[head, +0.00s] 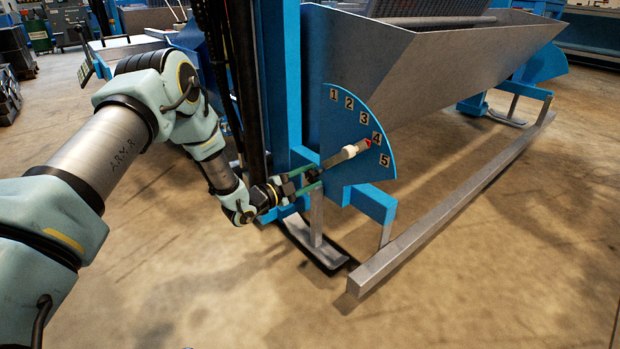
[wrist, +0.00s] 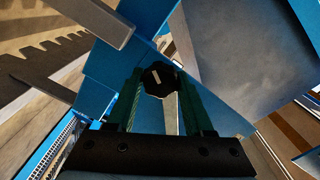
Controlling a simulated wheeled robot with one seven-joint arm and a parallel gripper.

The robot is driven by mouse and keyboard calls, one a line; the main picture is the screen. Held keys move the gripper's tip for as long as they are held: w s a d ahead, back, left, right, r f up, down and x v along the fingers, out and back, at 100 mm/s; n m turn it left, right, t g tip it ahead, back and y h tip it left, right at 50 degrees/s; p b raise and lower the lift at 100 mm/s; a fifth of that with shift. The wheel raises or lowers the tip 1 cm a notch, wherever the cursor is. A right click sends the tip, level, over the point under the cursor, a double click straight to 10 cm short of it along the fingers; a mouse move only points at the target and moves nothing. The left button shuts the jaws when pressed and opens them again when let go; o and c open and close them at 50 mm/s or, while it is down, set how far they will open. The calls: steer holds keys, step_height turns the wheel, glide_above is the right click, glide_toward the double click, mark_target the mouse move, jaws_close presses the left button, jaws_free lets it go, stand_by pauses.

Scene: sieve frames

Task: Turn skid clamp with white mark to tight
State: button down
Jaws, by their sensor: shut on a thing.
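The skid clamp is a black faceted knob (head: 313,174) on the blue frame, at the lower left of the numbered plate. In the wrist view my gripper (wrist: 160,88) is shut on the knob. The fingers hide the knob's sides, and no tight or loose label is readable.
A blue quadrant plate (head: 350,115) numbered 1 to 5 stands right beside the knob. A pointer arm (head: 335,160) with a red tip lies across it near 4. A grey hopper (head: 400,70) is above, and a long metal bar (head: 450,215) runs low at right. Open floor lies in front.

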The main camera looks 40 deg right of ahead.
steer(key=m, duration=0.3)
steer(key=m+b, duration=0.1)
steer(key=m, duration=0.2)
steer(key=shift+f+m, duration=0.2)
steer(key=shift+m, duration=0.1)
steer(key=m+b, duration=0.1)
steer(key=m, duration=0.3)
steer(key=shift+m, duration=0.4)
steer(key=shift+c, duration=1.4)
jaws_free()
steer(key=shift+a+r, duration=0.1)
steer(key=a+p, duration=0.3)
steer(key=a, duration=0.7)
steer(key=shift+w+a, duration=0.3)
steer(key=shift+a, duration=0.05)
steer(key=shift+w, duration=0.1)
